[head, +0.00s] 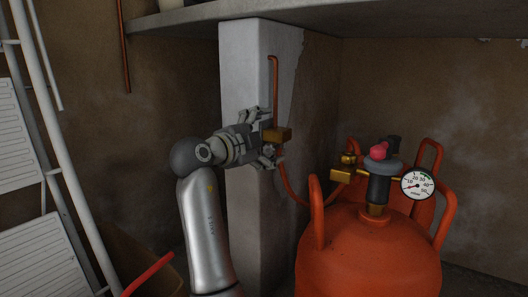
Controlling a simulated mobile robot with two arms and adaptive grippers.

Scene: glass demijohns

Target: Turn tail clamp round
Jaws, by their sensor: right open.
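A small brass block (279,134), which looks like the tail clamp, sits at the lower end of a thin copper pipe (274,80) in front of the pale pillar (239,70). An orange hose (288,185) runs down from just below it. My right gripper (268,137) is open at the block's left side, with fingers above and below it. I cannot tell whether they touch it. The fingers hide the block's left end. My left gripper is not in view.
An orange gas cylinder (368,255) with a regulator (378,185) and pressure gauge (417,185) stands at right, close to the hose. A concrete shelf (330,22) hangs overhead. A white ladder-like frame (62,150) leans at left.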

